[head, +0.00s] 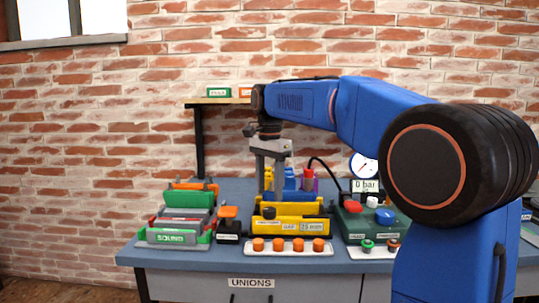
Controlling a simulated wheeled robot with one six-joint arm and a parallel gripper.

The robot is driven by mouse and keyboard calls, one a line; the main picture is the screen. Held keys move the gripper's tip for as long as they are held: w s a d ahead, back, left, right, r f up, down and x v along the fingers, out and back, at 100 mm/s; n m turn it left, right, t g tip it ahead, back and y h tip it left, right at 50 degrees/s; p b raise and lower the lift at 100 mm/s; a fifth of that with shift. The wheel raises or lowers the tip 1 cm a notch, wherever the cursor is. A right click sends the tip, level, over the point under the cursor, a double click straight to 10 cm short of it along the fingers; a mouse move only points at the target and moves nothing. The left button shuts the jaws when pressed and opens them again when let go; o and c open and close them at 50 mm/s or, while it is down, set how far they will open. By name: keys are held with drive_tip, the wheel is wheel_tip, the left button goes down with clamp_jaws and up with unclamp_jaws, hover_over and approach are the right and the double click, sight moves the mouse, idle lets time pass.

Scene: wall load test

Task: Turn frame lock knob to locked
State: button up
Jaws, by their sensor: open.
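A yellow frame (314,226) stands in the middle of the blue-grey bench, with labels on its front, one reading 25 mm. A small dark knob (269,212) sits at the left of the frame; I take it for the frame lock knob. Its pointing direction is too small to tell. My gripper (269,198) points straight down over the left part of the frame, fingers apart and nothing seen between them. The fingertips are just above or beside the knob; I cannot tell whether they touch it.
A white tray with several orange caps (289,246) lies in front of the frame. At left is a green bin marked SOUND (170,238) and an orange-topped block (228,224). At right is a green unit (362,227) with red and blue knobs, below a gauge (364,166).

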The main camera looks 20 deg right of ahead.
sight(270, 209)
wheel_tip(270, 209, up, 11)
drive_tip(key=shift+r, duration=0.2)
idle(0.4)
drive_tip(key=s+d+f+n+t, duration=0.2)
drive_tip(key=s+f+n, duration=0.4)
drive_tip(key=s+f, duration=1)
drive_tip(key=s+d+f+n+t, duration=0.2)
drive_tip(key=s+d+f+n, duration=0.3)
drive_tip(key=s+f, duration=1.1)
drive_tip(key=shift+s+f+n+t, duration=0.2)
drive_tip(key=shift+s+n+t, duration=0.2)
drive_tip(key=shift+s+n, duration=0.45)
